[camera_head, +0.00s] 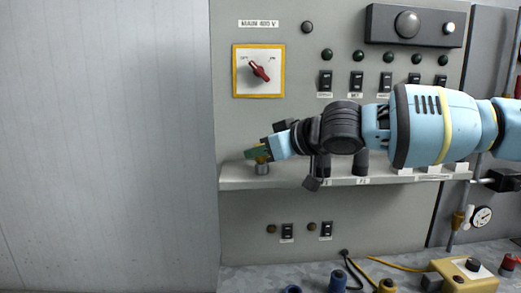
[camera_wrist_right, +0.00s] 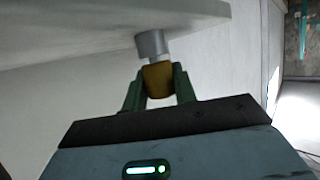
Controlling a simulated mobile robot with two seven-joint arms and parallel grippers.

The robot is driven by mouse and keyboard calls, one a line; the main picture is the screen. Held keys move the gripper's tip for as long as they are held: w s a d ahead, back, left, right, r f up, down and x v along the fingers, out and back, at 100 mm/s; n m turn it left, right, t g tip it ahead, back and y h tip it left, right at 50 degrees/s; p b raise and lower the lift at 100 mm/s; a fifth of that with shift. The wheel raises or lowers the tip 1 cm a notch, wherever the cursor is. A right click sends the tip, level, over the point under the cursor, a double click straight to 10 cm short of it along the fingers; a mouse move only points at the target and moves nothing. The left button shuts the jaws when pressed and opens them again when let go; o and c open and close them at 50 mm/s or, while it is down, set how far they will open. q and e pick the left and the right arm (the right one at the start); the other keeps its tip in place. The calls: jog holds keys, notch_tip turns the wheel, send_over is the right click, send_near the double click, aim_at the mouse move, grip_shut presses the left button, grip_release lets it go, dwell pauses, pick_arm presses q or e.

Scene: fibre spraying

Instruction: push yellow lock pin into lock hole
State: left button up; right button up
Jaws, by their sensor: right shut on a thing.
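The yellow lock pin (camera_wrist_right: 157,79) is between the green fingers of my right gripper (camera_wrist_right: 159,88), which is shut on it. Beyond its yellow head, a thinner grey shank meets a short metal cylinder (camera_wrist_right: 151,43) on the ledge. The hole itself is hidden, and I cannot tell how deep the shank sits. In the head view, my right gripper (camera_head: 259,153) is at the left end of the ledge, just above the metal cylinder (camera_head: 262,169). Only a sliver of yellow shows there between the fingers. My left gripper is not in view.
The grey ledge (camera_head: 236,177) runs along the control cabinet. A red rotary switch (camera_head: 260,71) is above my gripper. Black switches (camera_head: 325,80) line the panel behind my arm. A yellow box (camera_head: 462,278) and cables lie on the lower bench. The left wall side is clear.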

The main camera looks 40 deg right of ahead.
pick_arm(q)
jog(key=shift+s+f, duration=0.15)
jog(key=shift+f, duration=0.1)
pick_arm(e)
jog(key=shift+f, duration=0.3)
jog(key=o, duration=1)
jog(key=shift+o, duration=0.2)
jog(key=shift+s+d+r, duration=0.1)
jog(key=shift+s+r, duration=0.2)
jog(key=p+v, duration=0.1)
jog(key=v, duration=0.4)
jog(key=shift+s+r, duration=0.25)
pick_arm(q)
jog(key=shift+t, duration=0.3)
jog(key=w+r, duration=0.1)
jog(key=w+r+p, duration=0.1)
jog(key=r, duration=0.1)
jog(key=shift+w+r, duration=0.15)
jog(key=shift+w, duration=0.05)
pick_arm(e)
jog(key=shift+s+d, duration=0.2)
jog(key=shift+s, duration=0.55)
